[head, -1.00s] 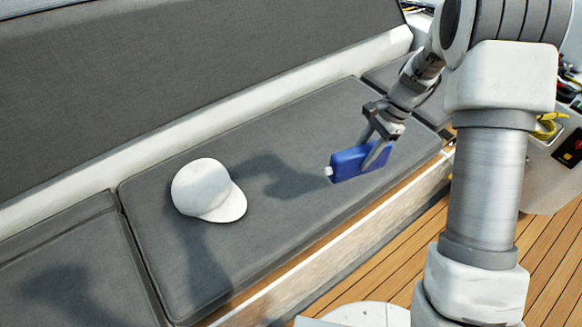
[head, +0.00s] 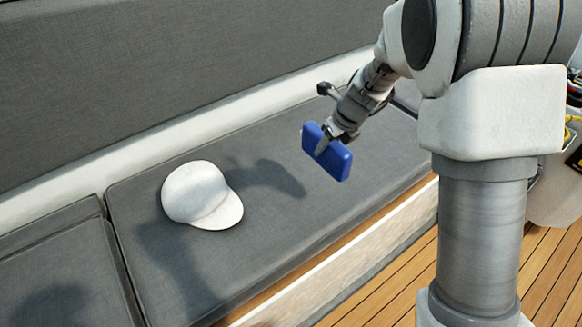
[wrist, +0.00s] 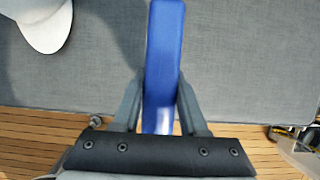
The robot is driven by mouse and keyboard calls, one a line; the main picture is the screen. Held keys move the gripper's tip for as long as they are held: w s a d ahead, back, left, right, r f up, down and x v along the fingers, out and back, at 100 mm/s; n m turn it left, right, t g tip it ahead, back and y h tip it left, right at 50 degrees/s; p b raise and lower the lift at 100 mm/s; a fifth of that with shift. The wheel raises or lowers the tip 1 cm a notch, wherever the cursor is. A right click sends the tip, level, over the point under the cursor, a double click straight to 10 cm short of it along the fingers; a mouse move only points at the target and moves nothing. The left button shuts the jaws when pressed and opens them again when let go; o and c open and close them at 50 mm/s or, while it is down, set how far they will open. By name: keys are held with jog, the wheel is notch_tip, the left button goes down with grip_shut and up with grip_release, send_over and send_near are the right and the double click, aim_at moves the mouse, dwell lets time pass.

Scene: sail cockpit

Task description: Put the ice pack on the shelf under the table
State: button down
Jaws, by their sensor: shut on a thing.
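The ice pack (head: 334,160) is a blue slab, held in the air above the grey bench cushion in the head view. My gripper (head: 324,146) is shut on it. In the wrist view the ice pack (wrist: 164,60) stands edge-on between the two fingers of my gripper (wrist: 160,108), its far end pointing away over the cushion. Neither the table nor the shelf under it shows in these views.
A white cap (head: 202,195) lies on the grey seat cushion (head: 290,225), left of my gripper. A grey backrest (head: 180,75) runs behind the seat. Wooden deck planks (head: 385,275) lie in front of the bench. Yellow and dark items partly show at the far right.

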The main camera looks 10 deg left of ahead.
jog(key=a+f+b, duration=0.1)
jog(key=a+f, duration=0.2)
jog(key=a+f+b, duration=0.2)
jog(key=a+f, duration=0.2)
jog(key=w+a+f+b, duration=0.1)
jog(key=a+f+b, duration=0.1)
jog(key=a+f, duration=0.2)
jog(key=shift+a, duration=0.15)
jog(key=shift+r, duration=0.15)
jog(key=shift+c, duration=2.2)
grip_release()
jog(key=shift+f, duration=0.2)
jog(key=p+v, duration=0.4)
jog(key=v, duration=0.8)
jog(key=shift+r, duration=0.15)
